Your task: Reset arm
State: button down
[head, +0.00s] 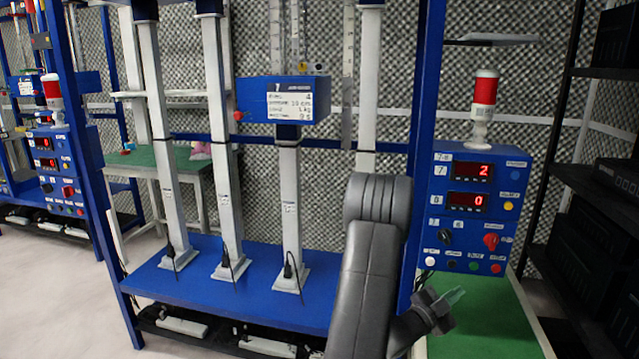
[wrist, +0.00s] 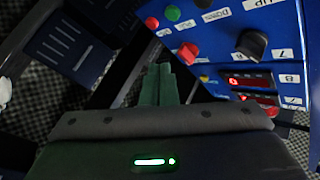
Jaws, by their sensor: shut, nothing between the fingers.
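The gap between the fingertips and the box cannot be told. My dark grey arm rises in the lower middle of the head view, bent over towards the right.
A blue frame (head: 425,120) with white columns (head: 290,210) on a blue base (head: 240,290) stands left of the box. A red signal lamp (head: 484,92) tops the box. A green table (head: 485,320) lies below it. Dark shelving (head: 600,180) stands at the right. Pale floor (head: 60,300) is clear at left.

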aim_at(452, 264)
dwell(0.4)
jog(key=w, duration=0.2)
jog(key=w+d, duration=0.1)
jog(key=w, duration=0.2)
jog(key=shift+w+d+f, duration=0.15)
jog(key=shift+f, duration=0.05)
jog(key=b, duration=0.2)
jog(key=shift+b, duration=0.3)
jog(key=r+p, duration=0.1)
jog(key=p, duration=0.2)
jog(key=p, duration=0.2)
jog(key=shift+p, duration=0.35)
